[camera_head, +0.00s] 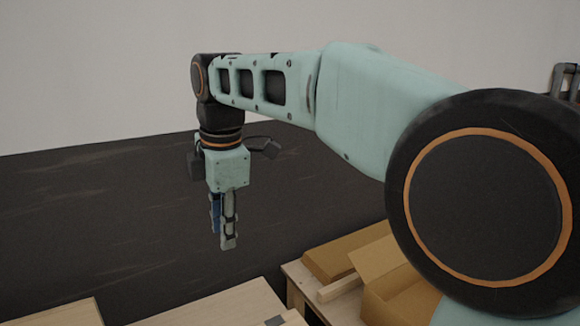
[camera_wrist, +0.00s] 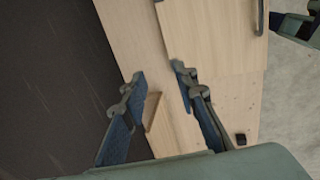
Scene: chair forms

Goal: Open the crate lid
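My gripper (camera_head: 226,245) hangs pointing down at the end of my arm in the head view, above light wooden surfaces. In the wrist view its two blue-padded fingers (camera_wrist: 157,82) are apart, with nothing held between them. A light wooden panel (camera_wrist: 215,40) lies beyond the fingertips and has a dark handle-like bar (camera_wrist: 259,15) on its right edge. I cannot tell for certain whether this panel is the crate lid. A small wooden piece (camera_wrist: 152,110) shows between the fingers, apart from them. In the head view, the crate is not clearly identifiable.
A wooden top (camera_head: 225,308) is cut off by the bottom edge in the head view, with another wooden surface (camera_head: 65,313) at left. An open cardboard box (camera_head: 375,262) and a wooden block (camera_head: 340,287) sit on a table at right.

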